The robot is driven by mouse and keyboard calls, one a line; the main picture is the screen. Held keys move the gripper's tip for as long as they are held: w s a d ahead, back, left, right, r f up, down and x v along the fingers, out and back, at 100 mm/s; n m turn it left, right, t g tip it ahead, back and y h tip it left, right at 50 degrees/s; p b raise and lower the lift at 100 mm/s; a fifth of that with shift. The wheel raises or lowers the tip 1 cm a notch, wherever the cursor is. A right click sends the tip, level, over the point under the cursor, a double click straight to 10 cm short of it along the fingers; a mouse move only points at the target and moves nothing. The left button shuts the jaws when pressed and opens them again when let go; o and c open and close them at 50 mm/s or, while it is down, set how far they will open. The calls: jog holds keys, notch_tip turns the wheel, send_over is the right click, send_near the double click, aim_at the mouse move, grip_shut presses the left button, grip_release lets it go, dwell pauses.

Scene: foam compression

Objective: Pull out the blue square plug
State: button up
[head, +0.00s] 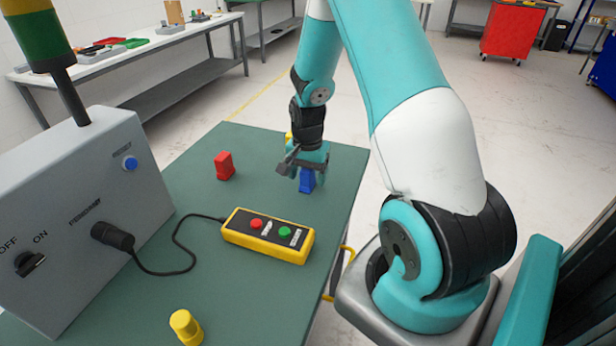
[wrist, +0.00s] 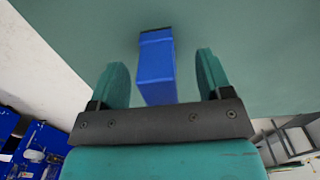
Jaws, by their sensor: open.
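The blue square plug (head: 307,181) stands on the green table near its right edge in the head view. In the wrist view the blue plug (wrist: 157,66) lies between the two teal fingers, with a visible gap on each side. My gripper (head: 308,170) is above and around the plug, open. The wrist view shows the open gripper (wrist: 163,82) with its fingers on either side of the plug. A dark edge shows at the plug's far end. My gripper hides the plug's upper part in the head view.
A red block (head: 224,165) stands to the left on the table (head: 255,143). A yellow control box (head: 268,235) with red and green buttons lies nearer, cabled to a grey cabinet (head: 85,200). A yellow cylinder (head: 186,326) stands at the front. A yellow piece shows behind my gripper.

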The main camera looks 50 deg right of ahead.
grip_shut()
jog(key=shift+r+p, duration=2.55)
jog(key=shift+r, duration=0.45)
